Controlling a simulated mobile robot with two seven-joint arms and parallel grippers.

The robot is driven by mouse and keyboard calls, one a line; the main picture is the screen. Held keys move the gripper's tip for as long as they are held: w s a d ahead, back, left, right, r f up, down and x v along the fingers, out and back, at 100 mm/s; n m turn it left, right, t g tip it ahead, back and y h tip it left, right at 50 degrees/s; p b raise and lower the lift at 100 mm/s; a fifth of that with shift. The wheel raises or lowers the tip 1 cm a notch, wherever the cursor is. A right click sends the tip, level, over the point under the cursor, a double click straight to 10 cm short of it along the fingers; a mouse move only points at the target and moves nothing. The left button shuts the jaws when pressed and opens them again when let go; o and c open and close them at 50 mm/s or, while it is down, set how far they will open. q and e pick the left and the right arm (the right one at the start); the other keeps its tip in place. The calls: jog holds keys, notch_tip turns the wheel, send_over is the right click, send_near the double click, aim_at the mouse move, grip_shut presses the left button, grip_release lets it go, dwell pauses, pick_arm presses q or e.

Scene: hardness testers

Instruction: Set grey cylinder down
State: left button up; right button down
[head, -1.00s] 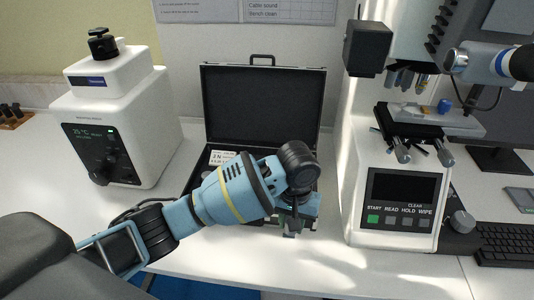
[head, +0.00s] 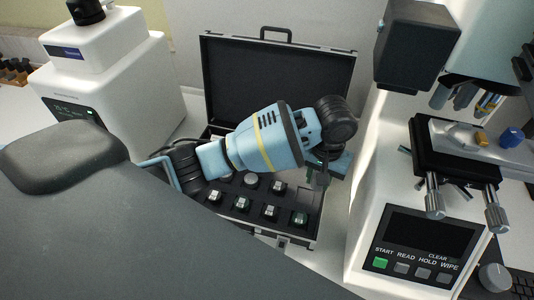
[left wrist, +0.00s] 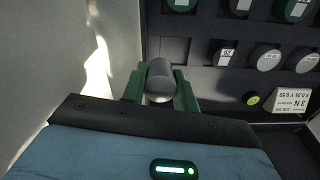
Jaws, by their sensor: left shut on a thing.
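The grey cylinder (left wrist: 160,78) is between the green fingers of my left gripper (left wrist: 160,92) in the left wrist view. The gripper is shut on it, and it appears close to the case's side edge. In the head view my left gripper (head: 318,176) is over the right side of the open black case (head: 285,238). The cylinder cannot be made out there. Whether its bottom touches anything is hidden. My right gripper is not in view.
Several round and square blocks (left wrist: 265,58) sit in the case's dark insert. A white label card (left wrist: 291,100) lies there too. The white tester (head: 415,235) stands close right of the case; another white machine (head: 110,75) stands left. The raised lid (head: 275,85) is behind.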

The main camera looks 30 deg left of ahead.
pick_arm(q)
jog(key=w+a, duration=0.1)
jog(key=a, duration=0.3)
jog(key=w+a+f, duration=0.1)
jog(key=w+a, duration=0.1)
jog(key=a, duration=0.2)
jog(key=w+a, duration=0.1)
jog(key=a, duration=0.3)
jog(key=shift+w+a+f, duration=0.15)
jog(key=shift+w+a, duration=0.2)
jog(key=shift+a, duration=0.05)
jog(key=shift+w+a+b, duration=0.15)
jog(key=shift+a+b, duration=0.15)
jog(key=shift+a, duration=0.05)
jog(key=shift+a, duration=0.15)
jog(key=shift+w+a, duration=0.15)
jog(key=shift+a, duration=0.15)
jog(key=f, duration=0.3)
jog(key=shift+a+f, duration=0.2)
jog(key=shift+a, duration=0.05)
jog(key=shift+f, duration=0.1)
jog(key=shift+f, duration=0.15)
jog(key=o, duration=1)
